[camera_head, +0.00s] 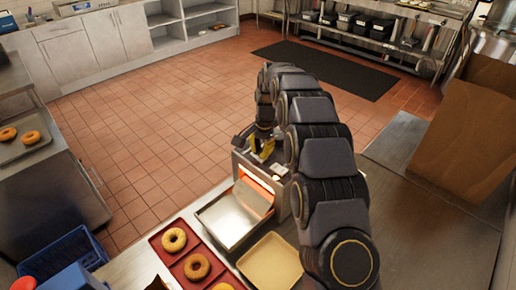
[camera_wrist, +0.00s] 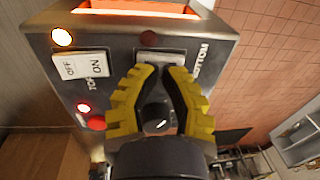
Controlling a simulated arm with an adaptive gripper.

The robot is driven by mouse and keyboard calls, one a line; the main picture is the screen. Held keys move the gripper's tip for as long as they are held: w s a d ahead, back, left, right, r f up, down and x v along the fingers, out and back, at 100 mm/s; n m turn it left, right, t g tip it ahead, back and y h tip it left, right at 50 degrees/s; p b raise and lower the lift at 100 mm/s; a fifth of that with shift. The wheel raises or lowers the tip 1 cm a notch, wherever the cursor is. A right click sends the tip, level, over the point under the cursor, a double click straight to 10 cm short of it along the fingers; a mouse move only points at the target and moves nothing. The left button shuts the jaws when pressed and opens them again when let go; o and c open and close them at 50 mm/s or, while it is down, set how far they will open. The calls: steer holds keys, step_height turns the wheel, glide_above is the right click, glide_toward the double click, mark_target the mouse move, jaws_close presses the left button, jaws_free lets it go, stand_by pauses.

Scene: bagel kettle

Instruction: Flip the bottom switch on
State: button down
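The bottom switch (camera_wrist: 158,57) is a pale rocker on the metal control panel, beside the "BOTTOM" label. My gripper's yellow fingers (camera_wrist: 161,72) hide its lower part in the wrist view; I cannot tell whether they touch it. The fingers stand apart with nothing held between them, and a dark knob (camera_wrist: 158,118) shows in the gap. The lamp above the bottom switch (camera_wrist: 148,38) is dark. The top switch (camera_wrist: 82,65), marked OFF and ON, has a lit lamp (camera_wrist: 62,37) above it. In the head view, my gripper (camera_head: 262,146) is at the toaster's far side.
The toaster (camera_head: 283,196) glows inside. A metal tray (camera_head: 225,222) lies in front of it, beside a red tray (camera_head: 165,256) with bagels and a cream tray (camera_head: 272,265). A red button (camera_wrist: 96,123) and lit red lamp (camera_wrist: 83,107) are on the panel's left. A cardboard box (camera_wrist: 40,155) stands nearby.

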mark_target(266, 159)
steer(key=shift+s+d+r, duration=0.1)
steer(key=shift+s+d, duration=0.1)
step_height(266, 159, up, 14)
steer(key=s+d, duration=0.1)
stand_by(0.6)
steer(key=shift+d, duration=0.1)
steer(key=shift+w+a, duration=0.4)
steer(key=shift+a, duration=0.15)
